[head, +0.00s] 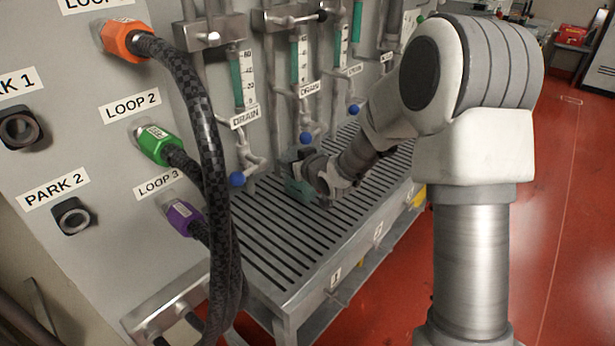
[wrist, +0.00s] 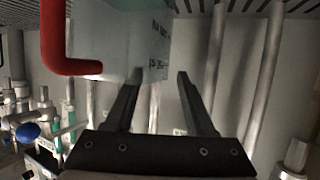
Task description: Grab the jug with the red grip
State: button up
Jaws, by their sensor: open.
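The jug has a pale, translucent body (wrist: 108,48) with dark lettering on one side. Its red grip (wrist: 52,40) is at the upper left of the wrist view. My gripper (wrist: 159,76) is open, with nothing held. Its left fingertip overlaps the jug's lettered end, and I cannot tell whether they touch. The right finger lies to the right of the jug, and the red grip is left of both fingers. In the head view my gripper (head: 304,164) is low over the slatted bench, with part of the jug (head: 299,190) beside it; the red grip is hidden there.
The slatted bench (head: 262,236) runs along the grey panel. Pipes, gauges and blue-knobbed drain valves (head: 236,179) stand close behind my gripper. Thick dark hoses (head: 207,150) hang at the left. Open red floor (head: 560,200) lies right of my arm.

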grip_shut()
dwell(1.3)
